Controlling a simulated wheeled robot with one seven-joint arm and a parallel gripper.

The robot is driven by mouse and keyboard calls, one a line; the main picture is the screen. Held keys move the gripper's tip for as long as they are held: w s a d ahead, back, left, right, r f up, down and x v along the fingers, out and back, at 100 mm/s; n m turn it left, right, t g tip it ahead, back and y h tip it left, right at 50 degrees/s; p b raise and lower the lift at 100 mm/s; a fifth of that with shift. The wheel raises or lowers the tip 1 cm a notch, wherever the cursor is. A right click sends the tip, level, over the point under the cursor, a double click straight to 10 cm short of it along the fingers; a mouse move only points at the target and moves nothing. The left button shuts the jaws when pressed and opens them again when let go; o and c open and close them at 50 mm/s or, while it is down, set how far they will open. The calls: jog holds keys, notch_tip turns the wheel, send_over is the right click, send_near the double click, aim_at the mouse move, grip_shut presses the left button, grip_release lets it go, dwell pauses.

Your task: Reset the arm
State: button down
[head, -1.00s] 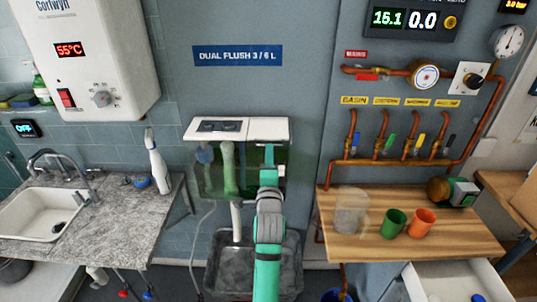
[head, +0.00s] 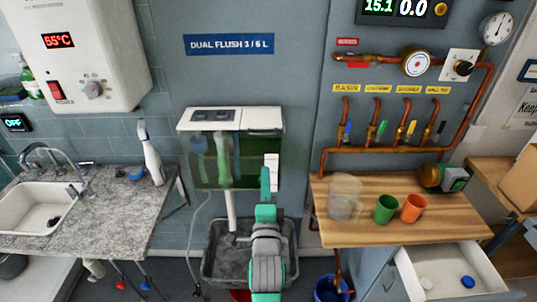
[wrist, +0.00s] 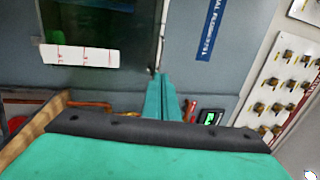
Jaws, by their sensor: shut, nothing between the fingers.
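My green arm rises from the bottom middle of the head view. My gripper (head: 265,181) is at its upper end, in front of the lower right part of the green see-through cistern (head: 236,172). In the wrist view my gripper (wrist: 161,88) shows as two green fingers lying together, with nothing between them. A white strip with red marks (wrist: 78,55) is on the cistern, to the left of the fingers in the wrist view. It also shows beside the fingertips in the head view (head: 272,172). I cannot tell whether the fingers touch the cistern.
A grey tub (head: 215,262) stands below the cistern. At right, a wooden worktop (head: 345,230) bears a clear jar (head: 345,197), a green cup (head: 385,209) and an orange cup (head: 412,208). Copper pipes (head: 400,149) run above it. A sink counter (head: 110,218) is at left.

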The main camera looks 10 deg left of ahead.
jog(key=s+d+f+n+g, duration=0.1)
jog(key=s+d+f+n, duration=0.25)
jog(key=s+f, duration=0.55)
jog(key=s+d+f+n+g, duration=0.15)
jog(key=s+f+n, duration=0.35)
jog(key=s+f, duration=0.5)
jog(key=s+d+f+n+g+h, duration=0.1)
jog(key=s+n, duration=0.3)
jog(key=s, duration=0.9)
jog(key=s+d+f+n+g+h, duration=0.1)
jog(key=s+n, duration=0.3)
jog(key=s, duration=0.9)
jog(key=shift+f, duration=0.7)
jog(key=shift+w, duration=0.15)
